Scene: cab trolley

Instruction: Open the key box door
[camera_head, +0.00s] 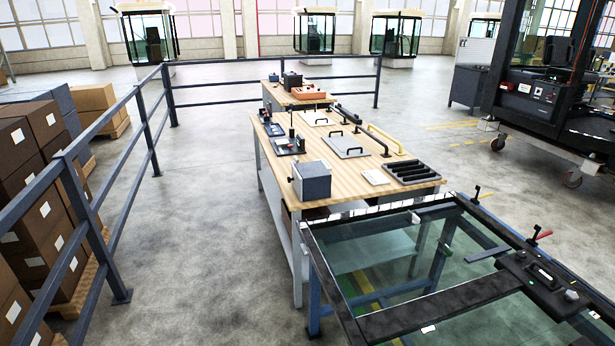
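No thing in view can be named for certain as the key box. A small grey box (312,181) with dark sides stands at the near left corner of the wooden-topped workbench (375,202). A small dark knob or handle shows at its left side. I cannot tell whether this is the key box or whether it has a door. My gripper does not show in this view.
A dark-framed glass panel (405,318) with red-handled clamps fills the near right. A blue-grey railing (140,95) and stacked cartons (40,200) stand at left. A dark cab on a wheeled trolley (575,145) stands at right. Floor between railing and bench is clear.

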